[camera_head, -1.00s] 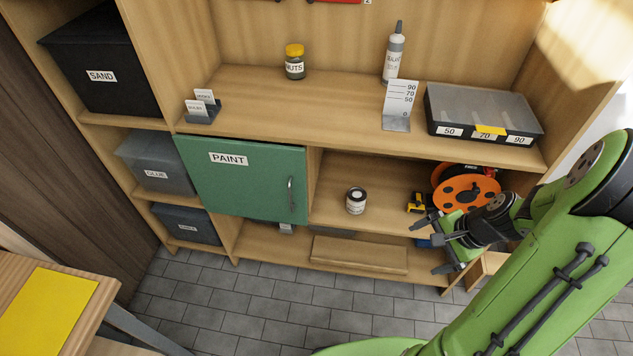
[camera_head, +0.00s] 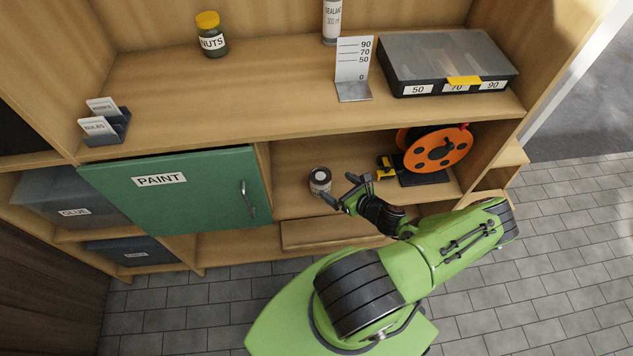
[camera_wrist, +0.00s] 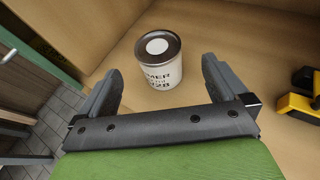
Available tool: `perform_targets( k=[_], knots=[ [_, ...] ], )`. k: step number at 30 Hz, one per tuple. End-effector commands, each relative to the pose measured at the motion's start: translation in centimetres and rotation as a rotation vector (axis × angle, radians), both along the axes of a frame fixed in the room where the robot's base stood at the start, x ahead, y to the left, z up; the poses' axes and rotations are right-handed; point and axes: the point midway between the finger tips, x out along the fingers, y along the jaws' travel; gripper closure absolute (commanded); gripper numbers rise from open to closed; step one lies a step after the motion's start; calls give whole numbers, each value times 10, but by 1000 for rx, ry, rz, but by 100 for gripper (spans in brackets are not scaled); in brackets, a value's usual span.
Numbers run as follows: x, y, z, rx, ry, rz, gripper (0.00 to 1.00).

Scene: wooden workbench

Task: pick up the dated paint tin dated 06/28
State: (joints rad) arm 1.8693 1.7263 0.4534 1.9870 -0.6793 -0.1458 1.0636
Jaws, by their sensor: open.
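A small paint tin (camera_head: 320,181) with a dark lid and a pale label stands upright on the lower open shelf, right of the green PAINT door. In the wrist view the tin (camera_wrist: 160,68) shows part of its label, with letters ending in "MER" and digits ending in "28"; the rest of the date is hard to read. My gripper (camera_head: 344,190) is just right of and in front of the tin. In the wrist view my gripper (camera_wrist: 158,75) is open, its fingers spread either side of the tin's near side, without visible contact.
A yellow tool (camera_head: 385,167) and an orange cable reel (camera_head: 438,148) stand to the right on the same shelf. The green PAINT door (camera_head: 180,195) closes off the left side. The upper shelf board (camera_head: 230,100) lies above the tin's compartment.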

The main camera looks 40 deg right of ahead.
Motion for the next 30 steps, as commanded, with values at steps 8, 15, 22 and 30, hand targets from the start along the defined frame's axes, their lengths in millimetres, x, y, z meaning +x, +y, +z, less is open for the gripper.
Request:
perform_targets(
  k=[8, 15, 22, 30],
  knots=[
    [42, 0, -19, -1, 1, 3, 0],
    [81, 2, -37, 0, 1, 4, 0],
    [87, 1, -37, -1, 1, 3, 0],
    [86, 1, -37, -1, 2, 3, 35]
  ],
)
